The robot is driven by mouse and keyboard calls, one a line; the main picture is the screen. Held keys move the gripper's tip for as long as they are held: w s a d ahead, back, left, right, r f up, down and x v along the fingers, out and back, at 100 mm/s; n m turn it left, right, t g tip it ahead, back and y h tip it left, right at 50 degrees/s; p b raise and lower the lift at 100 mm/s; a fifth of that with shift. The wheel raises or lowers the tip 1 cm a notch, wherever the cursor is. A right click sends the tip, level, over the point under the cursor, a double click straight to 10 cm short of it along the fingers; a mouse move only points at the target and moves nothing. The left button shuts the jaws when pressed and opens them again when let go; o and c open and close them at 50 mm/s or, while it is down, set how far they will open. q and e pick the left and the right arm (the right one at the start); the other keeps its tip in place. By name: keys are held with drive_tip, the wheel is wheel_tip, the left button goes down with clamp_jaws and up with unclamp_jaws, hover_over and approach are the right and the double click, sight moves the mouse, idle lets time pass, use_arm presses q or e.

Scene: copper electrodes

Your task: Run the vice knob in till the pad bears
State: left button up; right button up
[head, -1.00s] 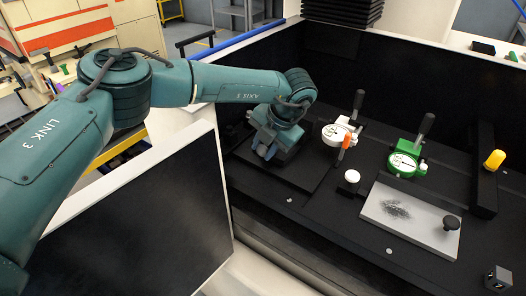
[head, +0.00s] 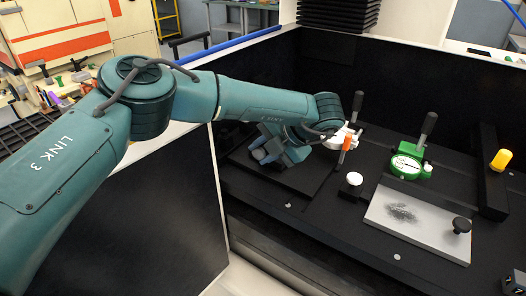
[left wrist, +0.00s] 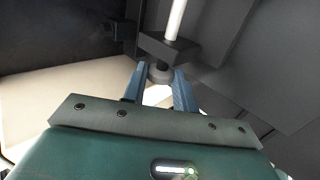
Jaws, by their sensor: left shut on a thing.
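The vice knob (left wrist: 160,74) is a dark round piece between the blue fingers of my left gripper (left wrist: 160,80) in the left wrist view. The fingers are shut on it from both sides. Just beyond it is a dark block (left wrist: 166,49) with a pale rod (left wrist: 175,18) running away from it. In the head view my left gripper (head: 268,150) is low over a black plate at the left of the bench, and my wrist hides most of the vice. The pad and any gap at it cannot be made out. My right gripper is in neither view.
A white dial gauge (head: 338,138) with an orange-tipped lever stands close right of my wrist. A green dial gauge (head: 405,166), a white button (head: 354,179), a grey plate (head: 425,227) with a black knob and a yellow lamp (head: 501,160) lie further right. Dark walls border the bench.

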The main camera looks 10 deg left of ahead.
use_arm(q)
drive_tip(key=o, duration=1)
drive_tip(key=b+v, duration=0.1)
drive_tip(key=v, duration=1.2)
drive_tip(key=shift+s+d+b, duration=0.1)
drive_tip(key=shift+d+b, duration=0.05)
drive_tip(key=shift+b, duration=0.25)
